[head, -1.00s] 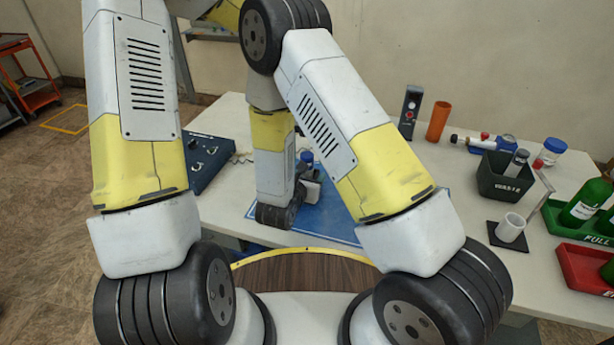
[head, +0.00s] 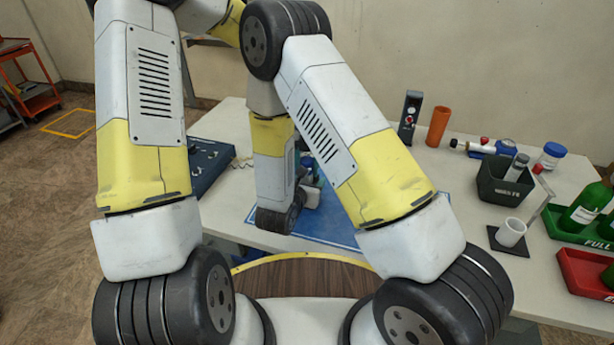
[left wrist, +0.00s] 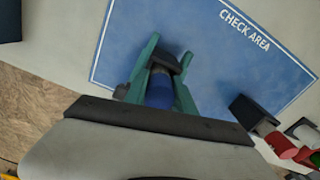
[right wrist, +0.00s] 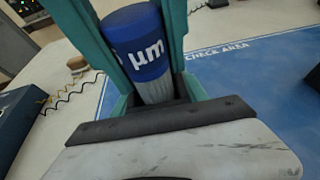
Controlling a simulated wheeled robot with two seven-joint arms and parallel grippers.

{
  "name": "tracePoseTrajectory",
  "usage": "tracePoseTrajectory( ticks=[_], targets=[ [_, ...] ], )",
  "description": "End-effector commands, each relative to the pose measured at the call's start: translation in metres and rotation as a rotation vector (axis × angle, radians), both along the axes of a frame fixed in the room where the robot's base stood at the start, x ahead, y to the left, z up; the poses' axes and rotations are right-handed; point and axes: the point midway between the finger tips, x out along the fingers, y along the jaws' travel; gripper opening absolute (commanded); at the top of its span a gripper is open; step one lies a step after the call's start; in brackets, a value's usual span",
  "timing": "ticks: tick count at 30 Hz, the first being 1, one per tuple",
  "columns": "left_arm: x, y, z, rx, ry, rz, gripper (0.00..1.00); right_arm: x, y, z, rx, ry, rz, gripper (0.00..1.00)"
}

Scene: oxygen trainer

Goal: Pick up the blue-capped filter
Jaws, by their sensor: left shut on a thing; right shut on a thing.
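The blue-capped filter (right wrist: 139,45) shows large in the right wrist view, with white "µm" lettering on its cap and a grey body below. My right gripper (right wrist: 135,50) is shut on it, its teal fingers on either side. My left gripper (left wrist: 165,70) is shut on a blue cylinder with a black end block (left wrist: 160,90); I cannot tell exactly what this part is. In the head view, my arms largely hide the grippers and what they hold. Small blue and teal bits (head: 318,180) show beside the forearm, above the blue mat.
The blue check-area mat (head: 335,226) lies on the white table. A dark control box (head: 207,165) with coiled cord stands left. At right are an orange tube (head: 438,126), a dark waste bin (head: 505,187), a white cup (head: 511,232), and green and red trays with bottles.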

Motion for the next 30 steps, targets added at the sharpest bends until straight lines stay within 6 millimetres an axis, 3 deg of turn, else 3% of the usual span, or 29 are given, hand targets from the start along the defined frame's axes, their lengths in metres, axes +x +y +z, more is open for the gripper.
tracePoseTrajectory(
  ticks=[5, 8, 21, 30],
  targets=[
    [0.001, 0.000, 0.012, 0.000, -0.003, 0.001, 0.00, 0.000, 0.000, 0.000, 0.000, 0.000, 0.000, 0.07],
    [0.001, 0.001, 0.030, 0.000, -0.005, 0.002, 0.00, 0.000, 0.000, 0.000, 0.000, 0.000, 0.000, 0.07],
    [0.001, 0.000, 0.144, -0.001, -0.004, 0.002, 0.00, 0.000, 0.000, 0.000, 0.000, 0.000, 0.000, 0.07],
    [0.000, 0.000, 0.178, 0.000, 0.000, 0.000, 0.00, 0.000, 0.000, 0.000, 0.000, 0.000, 0.000, 0.07]
  ],
)
